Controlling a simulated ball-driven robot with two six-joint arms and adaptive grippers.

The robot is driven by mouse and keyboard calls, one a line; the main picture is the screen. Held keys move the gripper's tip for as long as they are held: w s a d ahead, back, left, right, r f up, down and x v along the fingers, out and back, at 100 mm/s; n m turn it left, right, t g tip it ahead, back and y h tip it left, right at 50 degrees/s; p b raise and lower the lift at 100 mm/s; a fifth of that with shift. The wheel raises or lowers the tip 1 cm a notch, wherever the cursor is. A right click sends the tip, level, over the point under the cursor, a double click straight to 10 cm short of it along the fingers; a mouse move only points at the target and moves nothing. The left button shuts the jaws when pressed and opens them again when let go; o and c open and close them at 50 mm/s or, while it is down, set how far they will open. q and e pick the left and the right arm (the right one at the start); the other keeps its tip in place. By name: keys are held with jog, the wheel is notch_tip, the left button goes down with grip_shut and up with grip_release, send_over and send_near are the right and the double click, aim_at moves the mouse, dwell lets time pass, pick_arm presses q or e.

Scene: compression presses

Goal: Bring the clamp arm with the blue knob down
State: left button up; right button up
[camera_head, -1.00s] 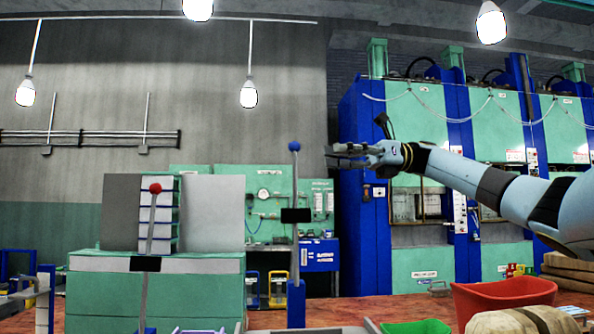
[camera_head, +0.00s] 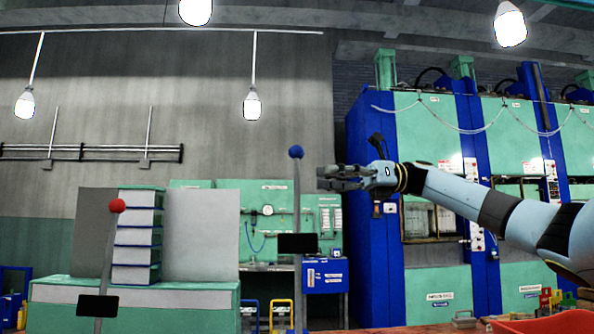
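The clamp arm with the blue knob (camera_head: 295,152) stands upright, a thin grey bar (camera_head: 296,205) with a black block (camera_head: 297,243) lower down. A second clamp arm with a red knob (camera_head: 117,205) stands at the left, tilted slightly, with its own black block (camera_head: 98,306). My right gripper (camera_head: 322,178) reaches in from the right. Its fingers point left and look parted, with nothing between them. In the picture they lie just right of and slightly below the blue knob, apart from it. My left gripper is out of view.
White-and-blue stacked blocks (camera_head: 138,236) stand on a green bench (camera_head: 200,292) behind the red knob. Large blue and green presses (camera_head: 425,130) fill the right background. A red bin (camera_head: 560,322) shows at the lower right edge. A blue cabinet (camera_head: 326,276) stands behind the blue-knob arm.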

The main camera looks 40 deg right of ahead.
aim_at(296, 190)
jog(key=p+x, duration=0.2)
jog(key=x, duration=0.5)
jog(key=shift+w+a, duration=0.1)
jog(key=shift+a, duration=0.15)
grip_shut()
